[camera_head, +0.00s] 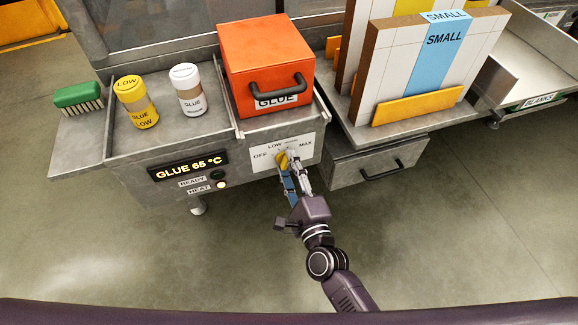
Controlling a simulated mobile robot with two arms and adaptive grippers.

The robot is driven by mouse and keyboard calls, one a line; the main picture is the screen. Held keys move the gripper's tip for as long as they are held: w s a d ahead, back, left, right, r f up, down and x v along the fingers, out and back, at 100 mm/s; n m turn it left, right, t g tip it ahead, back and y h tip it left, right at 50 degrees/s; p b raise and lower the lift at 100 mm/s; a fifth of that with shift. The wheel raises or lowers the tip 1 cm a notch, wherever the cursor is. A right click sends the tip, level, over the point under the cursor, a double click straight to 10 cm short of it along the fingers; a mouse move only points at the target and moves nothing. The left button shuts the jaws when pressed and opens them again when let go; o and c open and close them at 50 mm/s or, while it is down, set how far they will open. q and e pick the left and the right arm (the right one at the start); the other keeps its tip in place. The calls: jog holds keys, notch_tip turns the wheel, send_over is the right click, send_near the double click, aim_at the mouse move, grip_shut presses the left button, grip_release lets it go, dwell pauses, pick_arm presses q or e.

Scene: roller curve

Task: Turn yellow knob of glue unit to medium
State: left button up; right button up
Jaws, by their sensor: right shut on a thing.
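The glue unit (140,185) is a grey metal cabinet with a display reading "GLUE 65 °C". On its right front is a white dial plate (308,142) marked OFF, LOW, a small label too small to read, and MAX. The yellow knob (282,159) sits on this plate, partly hidden by my right gripper (287,165). My right gripper reaches up from below and is shut on the knob. The knob's exact pointing direction is hard to tell, roughly up toward LOW. My left gripper is out of view.
On the unit stand an orange GLUE box (265,55), a yellow LOW bottle (136,103), a white GLUE bottle (188,90) and a green brush (78,96). A drawer (350,170) with a handle is right of the dial. The floor in front is clear.

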jog(key=o, duration=1.2)
jog(key=shift+c, duration=0.2)
jog(key=v, duration=1.2)
